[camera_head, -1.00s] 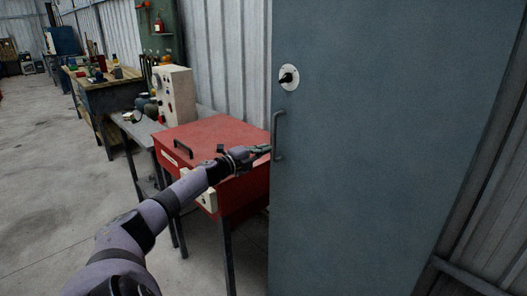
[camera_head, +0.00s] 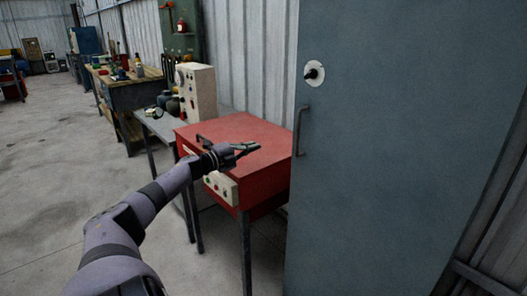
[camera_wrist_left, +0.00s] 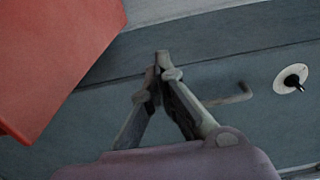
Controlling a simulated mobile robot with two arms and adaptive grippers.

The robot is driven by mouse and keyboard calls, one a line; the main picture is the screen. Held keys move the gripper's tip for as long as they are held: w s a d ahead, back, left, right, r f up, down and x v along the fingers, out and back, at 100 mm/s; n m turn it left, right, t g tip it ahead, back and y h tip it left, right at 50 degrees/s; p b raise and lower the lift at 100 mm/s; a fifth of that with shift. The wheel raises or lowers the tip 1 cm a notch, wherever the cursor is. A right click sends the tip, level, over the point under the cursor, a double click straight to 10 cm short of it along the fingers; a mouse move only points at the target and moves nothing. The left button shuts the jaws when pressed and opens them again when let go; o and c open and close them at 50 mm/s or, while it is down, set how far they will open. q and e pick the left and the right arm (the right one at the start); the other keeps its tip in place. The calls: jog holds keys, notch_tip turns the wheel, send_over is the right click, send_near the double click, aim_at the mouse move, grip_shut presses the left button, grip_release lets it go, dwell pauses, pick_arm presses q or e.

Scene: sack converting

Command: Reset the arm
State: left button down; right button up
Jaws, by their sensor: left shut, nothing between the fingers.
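My left arm comes in from the lower left of the head view. Its gripper (camera_head: 248,148) is shut and empty, in front of the red box's top in the picture and left of the grey cabinet door's handle (camera_head: 299,131). In the left wrist view the fingers (camera_wrist_left: 160,62) meet at their tips with nothing between them. The grey cabinet (camera_wrist_left: 205,85) lies beyond them there, with its handle and round knob to the right. My right gripper is not in view.
The red box (camera_head: 262,135) on legs stands left of the tall grey cabinet (camera_head: 400,150). A beige control box (camera_head: 197,88) stands on a grey table behind it. A wooden workbench (camera_head: 128,90) is further back. The concrete floor (camera_head: 50,170) at left is clear.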

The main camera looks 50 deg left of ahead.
pick_arm(q)
jog(key=shift+s+a+f, duration=0.15)
jog(key=shift+s+f, duration=0.05)
jog(key=shift+f, duration=0.1)
jog(key=w+d+f+n+g+y, duration=0.2)
jog(key=d+f+n, duration=0.3)
jog(key=d+f, duration=0.9)
jog(key=s+d+f+n+g+y, duration=0.1)
jog(key=s+d+f+n+g, duration=0.4)
jog(key=d+f, duration=0.7)
jog(key=s+d+f+n+g+h, duration=0.1)
jog(key=s+d+f+n+g, duration=0.25)
jog(key=s+d, duration=0.9)
jog(key=s+d+r+n+g+h, duration=0.2)
jog(key=s+d+r+g+h, duration=0.15)
jog(key=s+d, duration=0.95)
notch_tip(320, 180, down, 26)
jog(key=s+d+g+p, duration=0.1)
jog(key=s+g+p, duration=0.1)
jog(key=s+a+f+g+y+p, duration=0.1)
jog(key=s+a+f, duration=0.2)
jog(key=s+f, duration=1)
jog(key=s, duration=0.3)
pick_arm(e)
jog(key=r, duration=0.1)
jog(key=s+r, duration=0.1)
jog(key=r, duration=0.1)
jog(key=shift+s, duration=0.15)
